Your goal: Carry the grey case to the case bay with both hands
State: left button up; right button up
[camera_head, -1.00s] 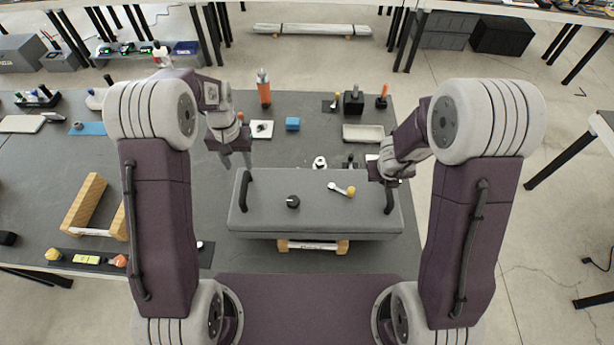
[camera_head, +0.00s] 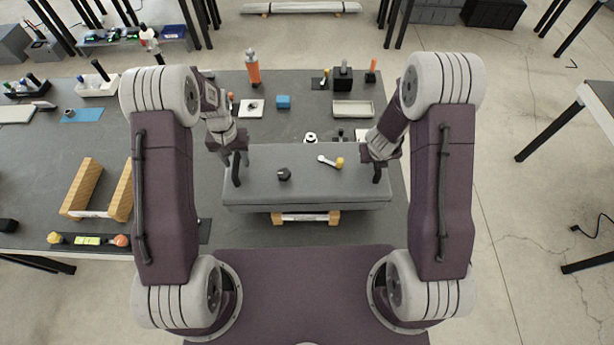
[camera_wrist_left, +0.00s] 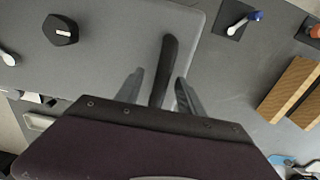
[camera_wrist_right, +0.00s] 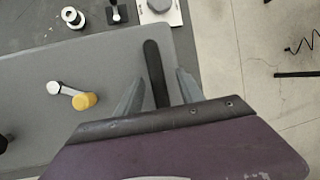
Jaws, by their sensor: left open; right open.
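The grey case (camera_head: 305,192) lies flat on the dark table in front of my chassis, with a black handle at each end. A black knob (camera_head: 284,174) and a white lever with a yellow end (camera_head: 331,162) are on its top. My left gripper (camera_head: 237,164) is open at the left handle (camera_wrist_left: 169,62); in the left wrist view the handle stands between the fingers. My right gripper (camera_head: 376,163) is open at the right handle (camera_wrist_right: 153,65), which also stands between its fingers. Which place is the case bay is not clear to me.
Two wooden rails (camera_head: 84,185) with a white label strip stand left of the case. A similar wooden support (camera_head: 306,217) shows under its front edge. A strip with coloured knobs (camera_head: 88,240) lies front left. Bottles, blocks and a tray (camera_head: 353,109) stand behind the case.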

pick_arm(q)
jog(key=shift+w+a+f, duration=0.15)
jog(key=shift+w+f, duration=0.15)
jog(key=shift+f, duration=0.5)
pick_arm(e)
jog(key=shift+w+f, duration=0.55)
jog(key=shift+f, duration=0.1)
pick_arm(q)
jog(key=shift+s+r, duration=0.1)
jog(key=shift+s, duration=0.05)
pick_arm(e)
jog(key=shift+s, duration=0.15)
pick_arm(q)
jog(key=c, duration=0.3)
pick_arm(e)
jog(key=shift+r, duration=0.1)
jog(key=c, duration=0.3)
pick_arm(q)
grip_shut()
pick_arm(e)
grip_shut()
